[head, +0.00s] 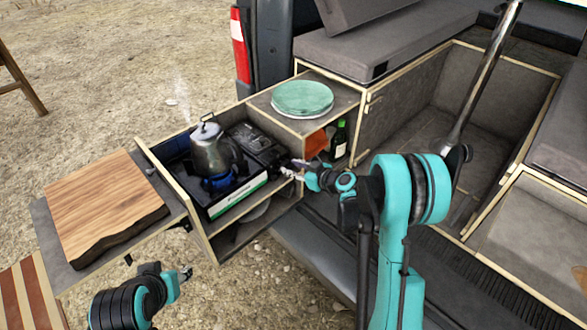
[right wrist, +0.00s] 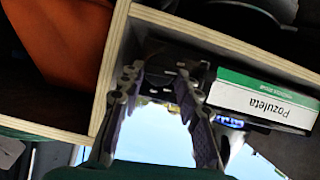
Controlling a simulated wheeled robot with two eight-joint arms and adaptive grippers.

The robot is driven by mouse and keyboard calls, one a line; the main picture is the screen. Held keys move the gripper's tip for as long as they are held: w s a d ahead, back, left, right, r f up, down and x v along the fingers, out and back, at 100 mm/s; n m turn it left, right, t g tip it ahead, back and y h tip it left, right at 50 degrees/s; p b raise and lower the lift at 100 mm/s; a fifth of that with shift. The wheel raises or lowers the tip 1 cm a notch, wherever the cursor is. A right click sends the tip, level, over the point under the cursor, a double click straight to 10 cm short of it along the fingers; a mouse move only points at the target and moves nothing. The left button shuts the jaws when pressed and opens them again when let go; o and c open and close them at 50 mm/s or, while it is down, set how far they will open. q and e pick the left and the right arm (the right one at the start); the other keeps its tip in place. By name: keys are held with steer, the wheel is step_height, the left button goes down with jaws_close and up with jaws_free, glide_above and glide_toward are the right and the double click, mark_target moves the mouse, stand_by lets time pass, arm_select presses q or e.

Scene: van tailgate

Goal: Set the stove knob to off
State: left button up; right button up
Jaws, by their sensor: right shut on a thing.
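The portable stove (head: 238,199) sits in the pulled-out drawer, with a metal kettle (head: 212,150) on its burner. A blue flame (head: 220,183) shows under the kettle, and steam rises above it. My right gripper (head: 287,170) is at the right end of the stove's front. In the right wrist view its two fingers (right wrist: 160,82) reach to the dark stove end beside the white and green label (right wrist: 262,104). The gripper is shut on the stove knob, which the fingers largely hide; its setting cannot be read. My left gripper (head: 184,274) is low at the left, away from the stove.
A wooden cutting board (head: 105,203) lies on the side shelf. Green plates (head: 302,98) are on the box top behind the stove. A green bottle (head: 339,139) and an orange item (head: 315,144) stand in the compartment close to my right gripper. Wooden partitions (right wrist: 108,75) border the fingers.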

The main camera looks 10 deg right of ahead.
steer(key=m+y, duration=0.1)
steer(key=m+g+y+b, duration=0.1)
steer(key=m, duration=0.1)
steer(key=shift+w+d+f, duration=0.15)
steer(key=shift+d, duration=0.15)
steer(key=m+y, duration=0.1)
steer(key=m+b, duration=0.1)
steer(key=m, duration=0.1)
steer(key=shift+w+d+f+y, duration=0.1)
steer(key=shift+d+y, duration=0.05)
steer(key=shift+y, duration=0.25)
steer(key=m, duration=0.1)
steer(key=m+y, duration=0.2)
steer(key=m, duration=0.1)
steer(key=shift+w+d+f+g, duration=0.15)
steer(key=shift+f+g, duration=0.1)
steer(key=shift+g, duration=0.15)
steer(key=m, duration=0.1)
steer(key=m+y, duration=0.2)
steer(key=m, duration=0.1)
steer(key=shift+f+t, duration=0.25)
steer(key=shift+t, duration=0.15)
steer(key=o, duration=1.2)
steer(key=shift+c, duration=0.2)
